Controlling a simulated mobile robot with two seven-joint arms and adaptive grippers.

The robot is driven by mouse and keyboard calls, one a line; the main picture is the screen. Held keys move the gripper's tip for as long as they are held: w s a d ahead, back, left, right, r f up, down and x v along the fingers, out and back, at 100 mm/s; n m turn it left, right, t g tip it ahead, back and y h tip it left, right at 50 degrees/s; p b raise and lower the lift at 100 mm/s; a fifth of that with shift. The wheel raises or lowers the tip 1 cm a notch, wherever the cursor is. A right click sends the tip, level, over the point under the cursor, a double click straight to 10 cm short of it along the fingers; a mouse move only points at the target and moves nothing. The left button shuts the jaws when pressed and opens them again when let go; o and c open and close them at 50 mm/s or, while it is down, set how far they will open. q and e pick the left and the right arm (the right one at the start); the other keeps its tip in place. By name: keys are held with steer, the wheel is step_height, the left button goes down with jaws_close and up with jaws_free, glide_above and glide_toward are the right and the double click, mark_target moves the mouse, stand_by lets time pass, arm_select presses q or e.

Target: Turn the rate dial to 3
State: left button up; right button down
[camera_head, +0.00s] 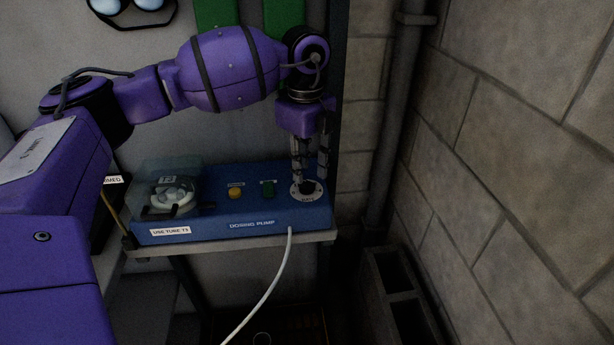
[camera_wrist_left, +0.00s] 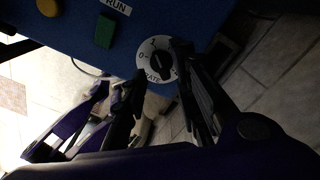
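The rate dial (camera_head: 294,191) is a white round plate with a dark knob at the right end of the blue dosing pump (camera_head: 215,215). The numeral the knob points to is not clear. My left gripper (camera_head: 310,178) points down over the dial, fingers apart. In the left wrist view its fingertips (camera_wrist_left: 160,62) are on either side of the dark knob, partly covering the dial's right side. Contact with the knob cannot be told. My right gripper is not in view.
A yellow button (camera_head: 235,193) and a green switch (camera_head: 268,188) sit left of the dial. A clear-covered pump head (camera_head: 170,185) is at the left end. A white tube (camera_head: 273,280) hangs in front. A pipe (camera_head: 392,130) and block wall (camera_head: 500,130) stand to the right.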

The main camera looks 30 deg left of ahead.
mark_target(306, 182)
arm_select(q)
steer(key=shift+f, duration=1.55)
steer(key=shift+c, duration=0.6)
steer(key=shift+d, duration=0.1)
jaws_close()
